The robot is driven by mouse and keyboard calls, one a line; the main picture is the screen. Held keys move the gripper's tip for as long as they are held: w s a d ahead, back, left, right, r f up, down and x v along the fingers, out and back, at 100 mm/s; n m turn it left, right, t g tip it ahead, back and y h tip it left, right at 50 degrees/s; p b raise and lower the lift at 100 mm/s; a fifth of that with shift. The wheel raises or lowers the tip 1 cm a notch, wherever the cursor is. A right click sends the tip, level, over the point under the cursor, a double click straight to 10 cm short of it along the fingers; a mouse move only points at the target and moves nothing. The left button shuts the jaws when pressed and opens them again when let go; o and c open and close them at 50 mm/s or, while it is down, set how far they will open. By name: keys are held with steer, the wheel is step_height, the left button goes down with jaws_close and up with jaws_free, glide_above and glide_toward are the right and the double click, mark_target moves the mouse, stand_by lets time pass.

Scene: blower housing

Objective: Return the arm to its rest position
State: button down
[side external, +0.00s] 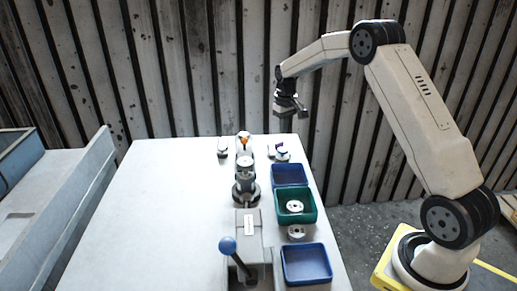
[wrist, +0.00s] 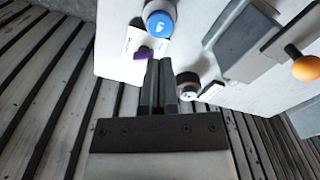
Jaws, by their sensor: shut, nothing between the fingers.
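My gripper (side external: 290,108) hangs in the air above the far right edge of the white table (side external: 150,210), on the end of my raised arm. In the wrist view its two dark fingers (wrist: 158,75) are together with nothing held between them. The fingers are clear of the table and point toward its edge. A grey machine with an upright shaft (side external: 245,180) stands mid-table, apart from the gripper.
Two blue bins (side external: 289,167) (side external: 329,263) and a green bin (side external: 309,216) holding a round metal part (side external: 294,206) line the table's right side. A blue-knobbed lever (side external: 228,245) stands in front. A ribbed wall (side external: 200,70) is behind.

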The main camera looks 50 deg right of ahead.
steer(key=shift+r, duration=0.15)
steer(key=shift+s+a+r, duration=0.1)
steer(key=shift+s+a, duration=0.05)
steer(key=shift+a, duration=0.35)
steer(key=s+a+n+t, duration=0.2)
steer(key=s+a+n, duration=0.1)
steer(key=s+a, duration=1.8)
steer(key=shift+s+a+f+t, duration=0.3)
steer(key=shift+s, duration=0.3)
